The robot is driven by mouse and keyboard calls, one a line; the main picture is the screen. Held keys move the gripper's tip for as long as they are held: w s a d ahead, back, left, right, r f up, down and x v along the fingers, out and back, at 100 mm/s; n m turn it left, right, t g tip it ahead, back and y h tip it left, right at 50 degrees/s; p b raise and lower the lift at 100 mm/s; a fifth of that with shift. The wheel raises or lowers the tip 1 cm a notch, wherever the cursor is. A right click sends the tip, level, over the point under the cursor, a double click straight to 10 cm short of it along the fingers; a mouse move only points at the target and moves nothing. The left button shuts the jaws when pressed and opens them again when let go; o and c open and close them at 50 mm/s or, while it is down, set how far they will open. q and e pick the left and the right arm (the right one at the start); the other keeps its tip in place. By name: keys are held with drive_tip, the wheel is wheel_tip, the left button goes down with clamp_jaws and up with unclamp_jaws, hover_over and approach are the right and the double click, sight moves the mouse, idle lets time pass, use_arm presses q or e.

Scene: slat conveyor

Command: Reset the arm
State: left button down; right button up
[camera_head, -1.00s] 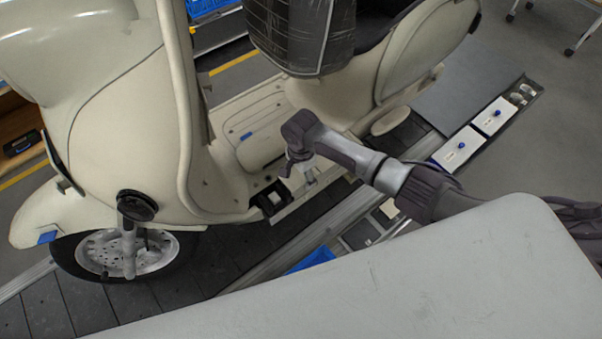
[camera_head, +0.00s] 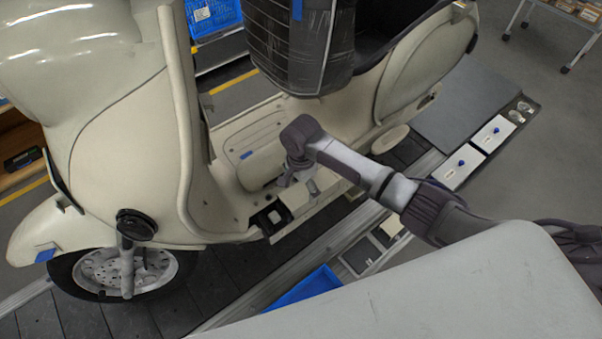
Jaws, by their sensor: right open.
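My right arm comes in from the right edge and reaches over the side of the conveyor. My right gripper (camera_head: 290,180) points down at the scooter's floorboard edge, beside a small black box-shaped part (camera_head: 271,218) and a pale block (camera_head: 298,197). The gripper is small in view and its jaws are open; I see nothing held between them. Whether it touches the pale block is not clear. The cream scooter (camera_head: 125,150) stands on the dark slat conveyor (camera_head: 225,285). My left gripper is not in view.
A dark-wrapped bundle (camera_head: 300,50) sits above the floorboard. A blue bin (camera_head: 305,287) and small trays lie along the conveyor's near side. White boxes with blue knobs (camera_head: 492,133) stand at the right on a dark strip. A wheeled trolley (camera_head: 565,20) is at top right.

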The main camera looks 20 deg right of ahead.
wheel_tip(320, 180, up, 8)
drive_tip(key=f, duration=0.1)
drive_tip(key=s+a+f+n+t+y, duration=0.1)
drive_tip(key=s+a+f+n+y, duration=0.2)
drive_tip(key=s+n, duration=0.7)
drive_tip(key=s+d+r+n+t+h, duration=0.1)
drive_tip(key=s+d+r+n, duration=0.2)
drive_tip(key=s, duration=0.5)
drive_tip(key=s+d+r+n+t+h, duration=0.25)
drive_tip(key=s+d, duration=0.25)
drive_tip(key=s, duration=0.3)
wheel_tip(320, 180, down, 27)
drive_tip(key=g+b, duration=0.1)
drive_tip(key=g, duration=0.1)
drive_tip(key=s+d+f+g+b, duration=0.1)
drive_tip(key=s+d+f, duration=0.1)
drive_tip(key=s+f, duration=1.5)
drive_tip(key=shift+s+d+f+n, duration=0.35)
drive_tip(key=shift+d+f+n, duration=0.1)
drive_tip(key=shift+f, duration=0.45)
